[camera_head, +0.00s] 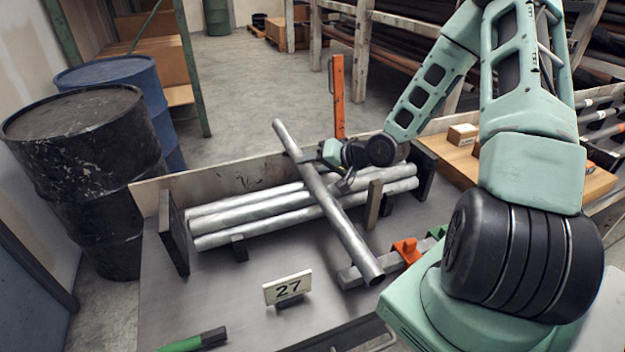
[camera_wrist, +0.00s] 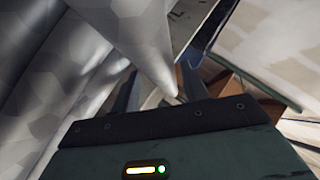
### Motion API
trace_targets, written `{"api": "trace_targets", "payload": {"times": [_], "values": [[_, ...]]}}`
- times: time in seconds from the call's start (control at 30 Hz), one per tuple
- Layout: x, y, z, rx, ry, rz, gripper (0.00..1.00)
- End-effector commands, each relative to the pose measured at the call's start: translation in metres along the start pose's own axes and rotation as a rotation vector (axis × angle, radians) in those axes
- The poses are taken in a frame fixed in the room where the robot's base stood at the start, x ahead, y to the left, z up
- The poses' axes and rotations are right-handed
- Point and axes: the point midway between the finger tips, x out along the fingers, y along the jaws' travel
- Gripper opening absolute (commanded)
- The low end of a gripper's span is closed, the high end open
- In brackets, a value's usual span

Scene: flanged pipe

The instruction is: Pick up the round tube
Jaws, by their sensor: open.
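A long grey round tube (camera_head: 334,213) lies diagonally across a stack of similar tubes (camera_head: 230,223), its near end low at the front right and its far end raised. My gripper (camera_head: 342,180) is beside the diagonal tube, over the right part of the stack. Its fingers are open, partly hidden behind the tube in the head view. In the wrist view, a silver tube surface (camera_wrist: 145,35) fills the upper middle, very close to the open gripper (camera_wrist: 160,82), and covers part of the fingers. I cannot tell whether the fingers touch it.
The stack sits between dark end plates (camera_head: 172,232) on a grey table (camera_head: 235,290). A "27" sign (camera_head: 288,287), a green-handled tool (camera_head: 195,341) and orange clamps (camera_head: 407,250) are at the front. An orange post (camera_head: 338,95) stands behind. Drums (camera_head: 85,165) stand at left.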

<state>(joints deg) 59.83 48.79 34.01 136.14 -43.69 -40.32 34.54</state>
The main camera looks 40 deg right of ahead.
Motion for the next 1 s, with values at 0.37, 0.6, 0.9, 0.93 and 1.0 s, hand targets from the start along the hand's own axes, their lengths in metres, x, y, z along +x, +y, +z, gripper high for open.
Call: {"api": "trace_targets", "payload": {"times": [0.37,0.6,0.9,0.93,1.0], "values": [[0.020,0.000,0.000,-0.002,0.000,0.000,0.45],[0.019,0.000,0.000,-0.001,0.000,0.000,0.00],[0.017,-0.003,-0.003,-0.002,0.003,-0.002,0.00],[0.016,-0.005,-0.004,-0.002,0.004,-0.002,0.00],[0.012,-0.011,-0.009,-0.003,0.005,-0.001,0.00]]}}
